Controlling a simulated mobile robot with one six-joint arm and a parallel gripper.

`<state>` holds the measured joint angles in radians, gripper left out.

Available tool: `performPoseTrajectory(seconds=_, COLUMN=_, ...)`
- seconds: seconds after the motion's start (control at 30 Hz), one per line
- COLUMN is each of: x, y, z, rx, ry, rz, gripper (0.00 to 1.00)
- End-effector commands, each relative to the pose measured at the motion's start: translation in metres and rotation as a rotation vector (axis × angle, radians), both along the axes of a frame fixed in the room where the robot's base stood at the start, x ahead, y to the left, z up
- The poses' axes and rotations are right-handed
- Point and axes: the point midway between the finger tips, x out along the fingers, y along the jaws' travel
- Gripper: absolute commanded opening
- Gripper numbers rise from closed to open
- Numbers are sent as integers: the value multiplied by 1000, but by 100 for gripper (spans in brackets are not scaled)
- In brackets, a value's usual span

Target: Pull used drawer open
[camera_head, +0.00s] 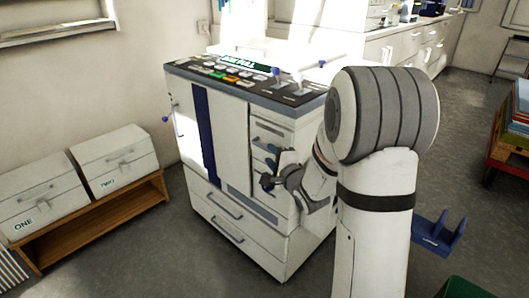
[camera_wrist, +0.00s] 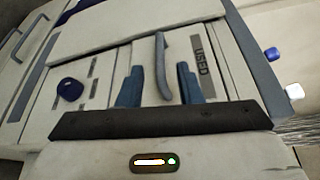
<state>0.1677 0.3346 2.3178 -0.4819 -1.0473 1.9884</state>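The used drawer (camera_wrist: 115,62) is a pale panel with a dark "USED" label (camera_wrist: 203,70) and a grey bar handle (camera_wrist: 161,62) in the wrist view. It looks flush with the panels around it. My gripper (camera_wrist: 158,84) is open, its two blue fingers on either side of the handle's lower end. Gaps show between fingers and handle; I cannot tell how deep the fingers reach. In the head view my gripper (camera_head: 267,182) is at the front of the white machine (camera_head: 234,150), over the right column of small drawers, and hides part of it.
Two wide drawers with bar handles (camera_head: 226,206) lie low on the machine. A button panel (camera_head: 240,78) tops it. A round dark blue knob (camera_wrist: 70,89) is left of the fingers. White boxes (camera_head: 115,158) stand on a wooden bench (camera_head: 105,221). Floor is clear between bench and machine.

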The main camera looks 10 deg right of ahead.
Motion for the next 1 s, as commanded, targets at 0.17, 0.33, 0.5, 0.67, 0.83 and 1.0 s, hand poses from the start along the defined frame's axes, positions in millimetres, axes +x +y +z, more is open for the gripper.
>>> performPoseTrajectory(seconds=0.17, x=29, y=8, z=-4, rx=-2, ry=0, rz=1, gripper=33)
performPoseTrajectory(seconds=0.33, x=52, y=13, z=-5, rx=-3, ry=0, rz=-1, gripper=33)
performPoseTrajectory(seconds=0.5, x=63, y=16, z=-5, rx=-3, ry=1, rz=-2, gripper=33)
performPoseTrajectory(seconds=0.67, x=64, y=16, z=-5, rx=-4, ry=2, rz=-2, gripper=33)
performPoseTrajectory(seconds=0.83, x=64, y=15, z=-5, rx=-3, ry=1, rz=-2, gripper=27)
performPoseTrajectory(seconds=1.0, x=64, y=15, z=-5, rx=-4, ry=2, rz=-3, gripper=13)
